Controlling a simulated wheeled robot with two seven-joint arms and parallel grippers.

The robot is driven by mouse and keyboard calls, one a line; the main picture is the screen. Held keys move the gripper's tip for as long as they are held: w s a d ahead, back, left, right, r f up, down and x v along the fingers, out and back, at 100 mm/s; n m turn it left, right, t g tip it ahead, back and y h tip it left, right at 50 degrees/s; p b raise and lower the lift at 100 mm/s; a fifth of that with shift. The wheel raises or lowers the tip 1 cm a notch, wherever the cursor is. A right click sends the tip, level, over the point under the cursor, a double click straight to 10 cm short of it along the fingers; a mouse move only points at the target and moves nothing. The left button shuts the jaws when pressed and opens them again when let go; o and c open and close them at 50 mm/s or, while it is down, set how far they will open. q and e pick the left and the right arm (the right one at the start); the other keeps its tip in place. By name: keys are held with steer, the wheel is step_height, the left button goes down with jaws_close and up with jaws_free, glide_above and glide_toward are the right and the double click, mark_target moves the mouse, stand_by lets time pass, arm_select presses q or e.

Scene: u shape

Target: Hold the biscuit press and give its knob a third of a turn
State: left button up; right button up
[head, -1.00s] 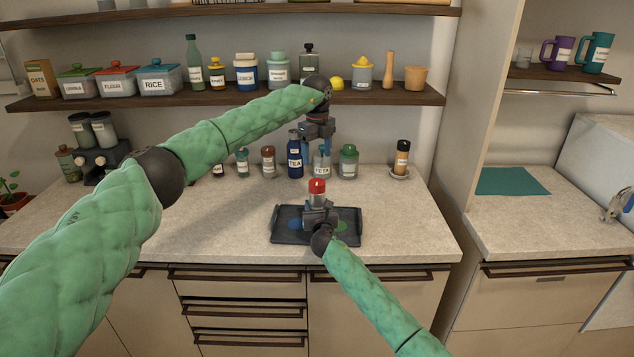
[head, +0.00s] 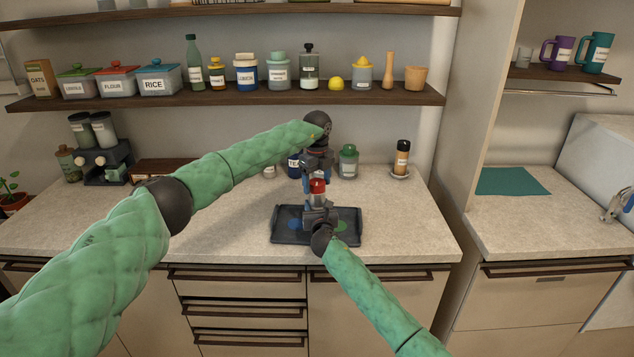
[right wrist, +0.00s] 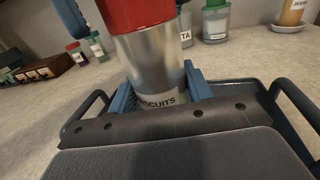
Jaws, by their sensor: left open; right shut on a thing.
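The biscuit press has a silvery body and a red knob (head: 318,186) on top, and stands upright over the dark tray (head: 284,238). In the right wrist view its metal body (right wrist: 155,62) carries a label ending in "ISCUITS". My right gripper (head: 320,212) is shut on the body, with a blue finger on either side. My left gripper (head: 317,178) points down from above, its open fingers beside the red knob. I cannot tell whether they touch it. One blue left finger shows beside the knob in the right wrist view (right wrist: 72,18).
The tray has a blue and a green round patch. The shelf above holds several jars. The counter on both sides of the tray is clear.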

arm_select(q)
steer(key=c, duration=1)
steer(key=shift+o, duration=0.2)
steer(key=shift+m, duration=0.3)
steer(key=m, duration=0.5)
steer(key=shift+m, duration=0.3)
steer(key=m, duration=1.2)
steer(key=shift+m, duration=0.3)
steer(key=m, duration=0.6)
steer(key=shift+a, duration=0.1)
steer(key=shift+w+m, duration=0.1)
steer(key=shift+m, duration=0.3)
